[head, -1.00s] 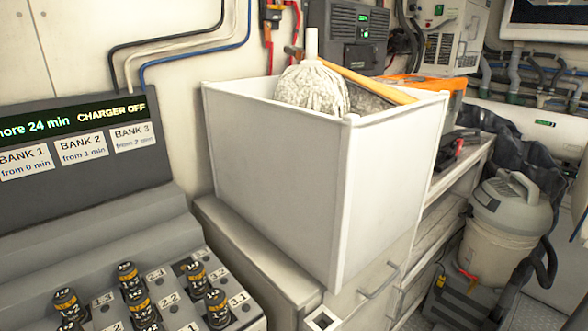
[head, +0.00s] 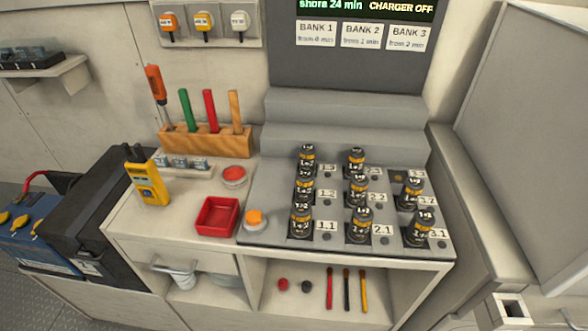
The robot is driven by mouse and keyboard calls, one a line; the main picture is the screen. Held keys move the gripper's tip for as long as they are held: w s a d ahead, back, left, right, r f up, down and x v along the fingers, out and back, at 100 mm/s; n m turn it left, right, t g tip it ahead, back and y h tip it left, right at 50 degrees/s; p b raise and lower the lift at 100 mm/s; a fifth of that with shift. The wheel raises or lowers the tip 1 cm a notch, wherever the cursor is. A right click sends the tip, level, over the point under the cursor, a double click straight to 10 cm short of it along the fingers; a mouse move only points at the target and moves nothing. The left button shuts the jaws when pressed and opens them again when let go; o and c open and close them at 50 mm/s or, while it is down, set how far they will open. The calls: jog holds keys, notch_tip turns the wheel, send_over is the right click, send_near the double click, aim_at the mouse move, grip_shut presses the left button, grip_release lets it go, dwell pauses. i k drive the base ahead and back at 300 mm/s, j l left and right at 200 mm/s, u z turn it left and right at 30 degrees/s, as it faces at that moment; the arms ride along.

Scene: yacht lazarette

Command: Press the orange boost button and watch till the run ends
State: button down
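An orange button (head: 254,217) on a pale round base sits on the bench at the front left corner of the grey charging panel (head: 275,185). Its cap stands up, and nothing touches it. The display (head: 365,9) above the panel reads "shore 24 min" and "CHARGER OFF". Its top is cut off by the picture edge. Below it are labels for BANK 1 (head: 317,34), BANK 2 (head: 361,36) and BANK 3 (head: 406,38). Several black cells (head: 303,188) stand upright in the numbered slots. My gripper is not in view.
A red tray (head: 218,217) lies just left of the button, with a red-topped round tin (head: 234,176) behind it. A yellow meter (head: 149,182) and a wooden tool rack (head: 207,141) stand further left.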

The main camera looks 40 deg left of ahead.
aim_at(254, 218)
jog(key=u, duration=1.25)
